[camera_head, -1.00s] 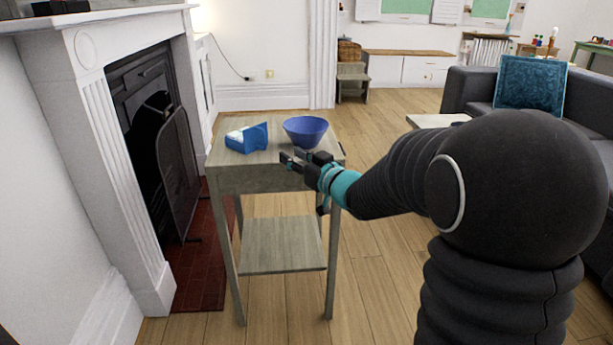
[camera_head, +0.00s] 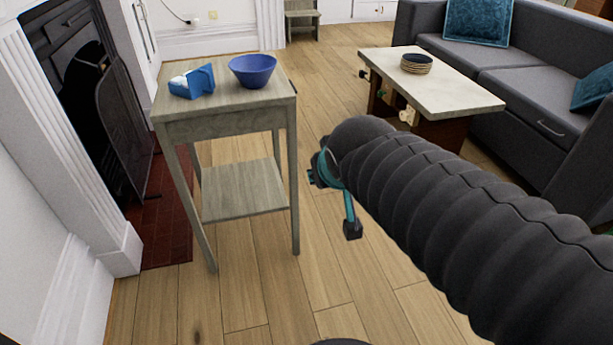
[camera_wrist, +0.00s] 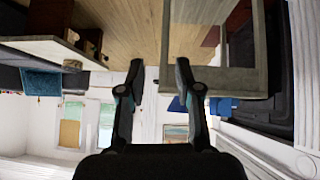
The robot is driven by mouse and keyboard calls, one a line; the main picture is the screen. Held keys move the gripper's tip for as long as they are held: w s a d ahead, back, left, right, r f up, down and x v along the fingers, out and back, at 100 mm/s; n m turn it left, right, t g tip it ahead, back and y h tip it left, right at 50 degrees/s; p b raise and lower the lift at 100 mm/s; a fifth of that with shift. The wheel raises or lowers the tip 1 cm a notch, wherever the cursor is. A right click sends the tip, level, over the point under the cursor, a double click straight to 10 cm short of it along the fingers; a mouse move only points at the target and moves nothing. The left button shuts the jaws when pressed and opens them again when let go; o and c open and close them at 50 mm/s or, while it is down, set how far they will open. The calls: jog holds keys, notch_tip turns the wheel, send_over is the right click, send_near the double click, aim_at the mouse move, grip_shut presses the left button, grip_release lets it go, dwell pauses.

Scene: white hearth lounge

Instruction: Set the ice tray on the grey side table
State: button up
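A blue object with white contents (camera_head: 192,82), which looks like the ice tray, sits on the left part of the top of the grey side table (camera_head: 228,122). A blue bowl (camera_head: 253,70) stands to its right on the same top. My gripper (camera_head: 336,200) is to the right of the table, apart from it and below its top, partly hidden by my arm. In the wrist view, which looks upside down, my gripper (camera_wrist: 158,78) has its fingers spread with nothing between them. The table (camera_wrist: 240,83) and blue parts of the things on it show beside the right finger.
A white fireplace with a dark metal screen (camera_head: 122,125) stands close to the left of the side table. A low pale-topped table (camera_head: 440,88) with stacked dishes (camera_head: 416,63) is at the right, before a grey sofa (camera_head: 540,75). Wood floor between the tables is clear.

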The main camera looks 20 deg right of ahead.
jog(key=s+a+f+g+y, duration=0.1)
jog(key=s+a+f+g, duration=0.1)
jog(key=s, duration=0.8)
jog(key=shift+f+g, duration=0.5)
jog(key=shift+f, duration=0.1)
